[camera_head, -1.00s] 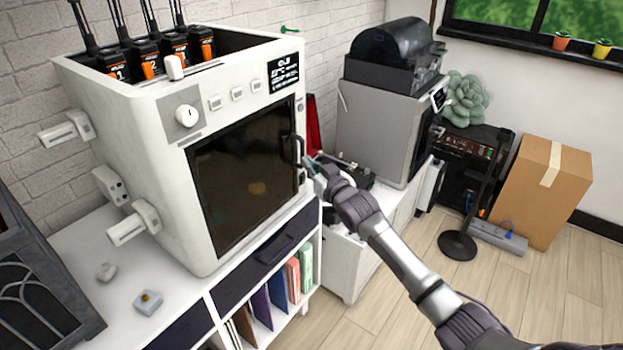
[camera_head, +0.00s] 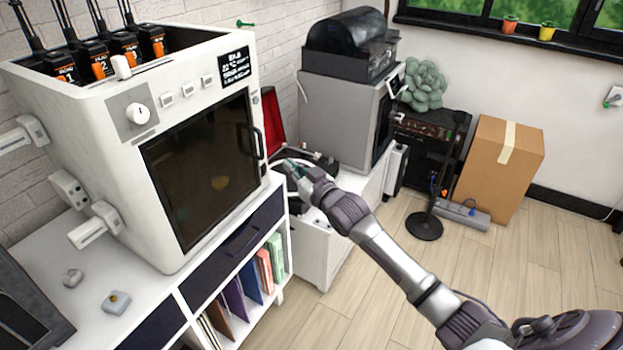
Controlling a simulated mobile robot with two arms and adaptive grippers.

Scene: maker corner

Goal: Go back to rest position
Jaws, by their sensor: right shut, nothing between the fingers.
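My right gripper (camera_head: 286,166) is shut and empty. It hangs in the air just right of the white oven-like machine (camera_head: 108,127), apart from its door handle in the picture. The machine's dark-windowed door (camera_head: 205,170) is shut, with a black handle (camera_head: 257,143) on its right edge. My right arm reaches in from the lower right over the floor. My left gripper does not show.
The machine stands on a white shelf unit (camera_head: 145,285) with books below. Behind my gripper is a low white cabinet (camera_head: 318,250) with a turntable-like device. A grey printer-like machine (camera_head: 340,115), a cardboard box (camera_head: 500,170) and a round-based stand (camera_head: 424,226) are further right. The floor between is clear.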

